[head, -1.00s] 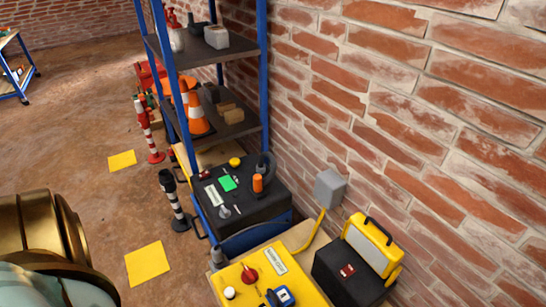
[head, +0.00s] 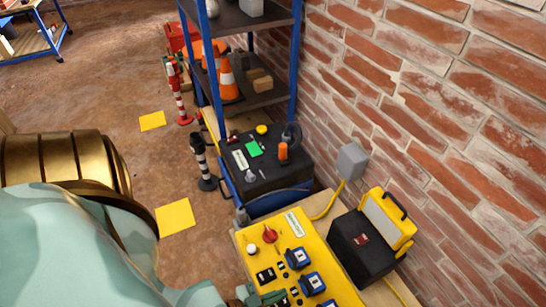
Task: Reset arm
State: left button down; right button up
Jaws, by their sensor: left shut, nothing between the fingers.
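A yellow panel (head: 322,255) lies at the lower middle of the head view. On it are a red rotary knob (head: 270,234), a white round button (head: 251,248), a white label, small dark switches and several blue sockets (head: 298,258). My left arm, teal and brass, fills the lower left. My left gripper (head: 266,297) is shut and empty at the bottom edge, over the panel's near left part. It is partly cut off by the frame, and it hides that part of the panel. My right gripper is not in view.
A black case with a yellow lid (head: 389,222) stands right of the panel, near the brick wall. A grey wall box (head: 352,160) has a yellow cable. A black box (head: 266,164) and a blue-framed shelf (head: 263,96) stand beyond.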

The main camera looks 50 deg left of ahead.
pick_arm(q)
jog(key=shift+s+a+f, duration=0.1)
jog(key=shift+s, duration=0.4)
